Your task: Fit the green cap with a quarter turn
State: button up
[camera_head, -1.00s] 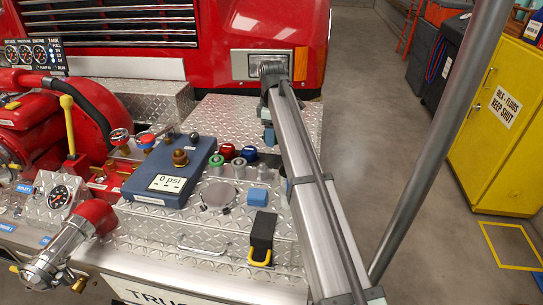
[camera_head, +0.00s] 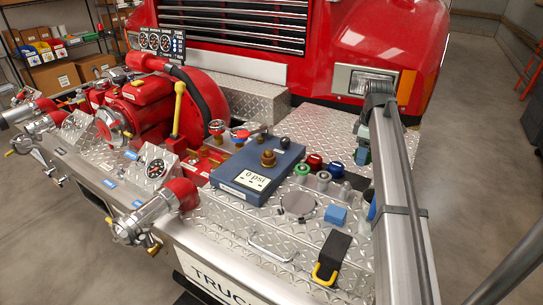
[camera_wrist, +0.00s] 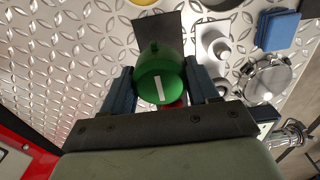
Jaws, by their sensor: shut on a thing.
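In the wrist view my gripper (camera_wrist: 160,88) is shut on a green cap (camera_wrist: 157,68), with its two blue fingers on either side. The cap has a white stripe and a small lug. A red piece shows just behind it. In the head view my gripper (camera_head: 362,150) hangs at the right of the diamond-plate panel, partly hidden by my arm; the held cap cannot be made out there. A green round piece (camera_head: 302,168) stands beside a red one (camera_head: 314,160) and a blue one (camera_head: 335,168). Whether the held cap touches any fitting is unclear.
Silver posts (camera_wrist: 212,45) and a round metal disc (camera_wrist: 268,78) lie right of the cap.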

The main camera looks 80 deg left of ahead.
jog(key=shift+s, duration=0.1)
jog(key=s+a+r+n, duration=0.15)
jog(key=s+a, duration=0.25)
jog(key=s, duration=0.6)
jog(key=s+a+r+n, duration=0.15)
jog(key=s+a, duration=0.25)
jog(key=s, duration=0.6)
notch_tip(320, 180, up, 2)
jog(key=r, duration=0.1)
send_over(268, 151)
jog(key=w+d, duration=0.1)
jog(key=w, duration=0.1)
jog(key=shift+s+f, duration=0.2)
jog(key=shift+f, duration=0.05)
jog(key=shift+s+a+r, duration=0.75)
jog(key=shift+s, duration=0.05)
jog(key=shift+w+m, duration=0.1)
jog(key=shift+m, duration=0.5)
jog(key=shift+d+f+m, duration=0.15)
jog(key=shift+d+m, duration=0.05)
jog(key=shift+m, duration=0.7)
jog(key=shift+f, duration=2.3)
jog(key=shift+f, duration=1.6)
